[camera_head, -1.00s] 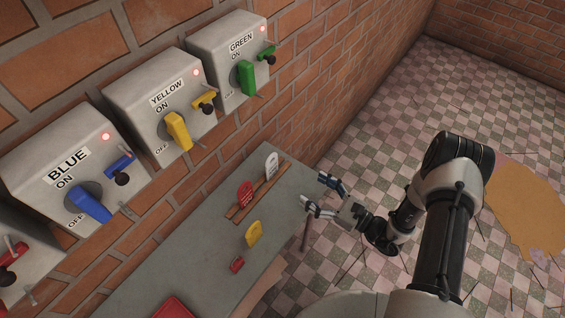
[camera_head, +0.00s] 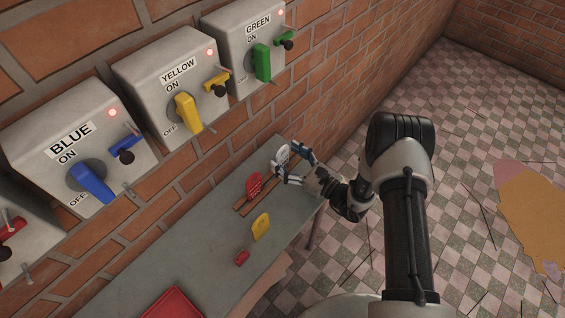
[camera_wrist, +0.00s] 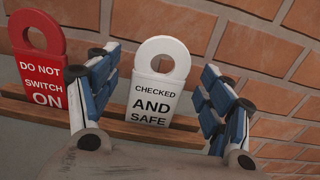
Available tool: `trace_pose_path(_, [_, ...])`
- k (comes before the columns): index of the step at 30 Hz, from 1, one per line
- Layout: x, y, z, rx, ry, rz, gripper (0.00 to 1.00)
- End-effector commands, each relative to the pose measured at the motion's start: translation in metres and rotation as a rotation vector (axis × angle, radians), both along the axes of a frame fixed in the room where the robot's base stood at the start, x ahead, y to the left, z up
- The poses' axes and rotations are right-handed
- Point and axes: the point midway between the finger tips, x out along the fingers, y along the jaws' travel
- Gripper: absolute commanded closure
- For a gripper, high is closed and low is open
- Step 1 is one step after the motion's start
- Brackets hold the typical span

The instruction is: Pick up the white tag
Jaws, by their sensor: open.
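The white tag (camera_wrist: 154,100) has a round hole at its top and reads "CHECKED AND SAFE". It stands upright in a wooden rack (camera_wrist: 190,126). In the head view the white tag (camera_head: 283,153) is at the far end of the table, partly hidden by my gripper (camera_head: 292,165). My gripper is open, and in the wrist view its blue-padded fingers (camera_wrist: 160,98) appear one on each side of the tag. I see gaps between the tag and both fingers. How deep the fingers reach around it is hard to tell.
A red tag (camera_wrist: 40,70) reading "DO NOT SWITCH ON" stands in the rack left of the white one. A yellow tag (camera_head: 261,227), a red padlock-like piece (camera_head: 242,257) and a red tray (camera_head: 172,305) are on the grey table (camera_head: 190,255). Switch boxes (camera_head: 180,85) line the brick wall.

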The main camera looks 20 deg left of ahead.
Motion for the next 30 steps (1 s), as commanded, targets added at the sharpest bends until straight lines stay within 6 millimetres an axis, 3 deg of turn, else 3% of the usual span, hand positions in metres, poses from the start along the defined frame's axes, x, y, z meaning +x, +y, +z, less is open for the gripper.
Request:
trace_pose_path(4, [0.006,0.017,-0.001,0.000,-0.001,0.002,0.27])
trace_pose_path(12, [0.008,0.019,0.000,-0.001,0.000,-0.001,0.27])
trace_pose_path(30, [0.008,0.019,0.000,-0.001,0.000,0.000,0.66])
